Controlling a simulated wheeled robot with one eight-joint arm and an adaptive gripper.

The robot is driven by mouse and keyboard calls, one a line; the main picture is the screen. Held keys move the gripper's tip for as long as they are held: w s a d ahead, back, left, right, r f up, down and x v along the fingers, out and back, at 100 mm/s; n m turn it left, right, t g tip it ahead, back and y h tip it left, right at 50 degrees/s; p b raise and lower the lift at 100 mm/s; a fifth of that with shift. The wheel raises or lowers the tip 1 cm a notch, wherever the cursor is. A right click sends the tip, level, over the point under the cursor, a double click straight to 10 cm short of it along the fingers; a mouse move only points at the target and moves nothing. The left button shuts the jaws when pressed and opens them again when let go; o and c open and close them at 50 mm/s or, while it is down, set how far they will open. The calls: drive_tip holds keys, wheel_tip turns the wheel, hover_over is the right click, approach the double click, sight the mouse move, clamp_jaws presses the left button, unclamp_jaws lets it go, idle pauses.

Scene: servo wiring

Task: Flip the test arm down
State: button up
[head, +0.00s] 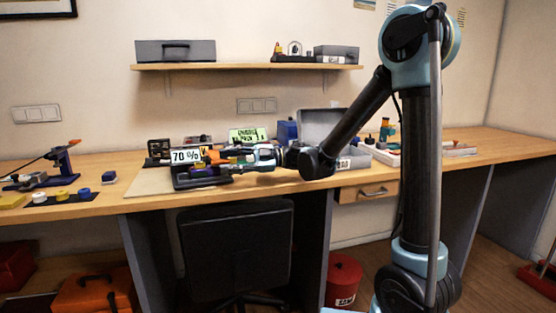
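My arm reaches left over the bench, and my gripper (232,153) is at its end above a dark bench fixture (182,183). A small orange part (212,157) shows close to the fingertips; it may be the test arm, but I cannot tell for sure, nor whether the fingers touch it. A white sign reading "70 %" (186,156) stands just left of it. The gripper is small and overlaps the fixture, so its finger opening is unclear. Part of the fixture is hidden behind the gripper.
The wooden bench (490,143) carries a pale mat (148,182) under the fixture. A green sign (248,135), a blue box (287,132) and an open grey case (322,124) stand behind. A purple stand (65,160) is at left. A dark chair (236,248) is in front.

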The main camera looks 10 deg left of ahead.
drive_tip(key=shift+v, duration=8.75)
drive_tip(key=shift+s, duration=0.15)
drive_tip(key=shift+s+d+f+m+t, duration=0.1)
drive_tip(key=shift+s+d+m+t, duration=0.2)
drive_tip(key=shift+s+m, duration=0.35)
drive_tip(key=s+d+f+m+t+h, duration=0.3)
drive_tip(key=s+d+f+m+h, duration=0.2)
drive_tip(key=d+m, duration=0.5)
drive_tip(key=s+d+f+m+t+h, duration=0.3)
drive_tip(key=s+d+f+m+h, duration=0.2)
drive_tip(key=d+f+m, duration=0.4)
drive_tip(key=s+d+f+m+t+h, duration=0.3)
drive_tip(key=s+d+f+m+h, duration=0.3)
drive_tip(key=d+m, duration=0.5)
drive_tip(key=d+f, duration=0.1)
drive_tip(key=d, duration=0.5)
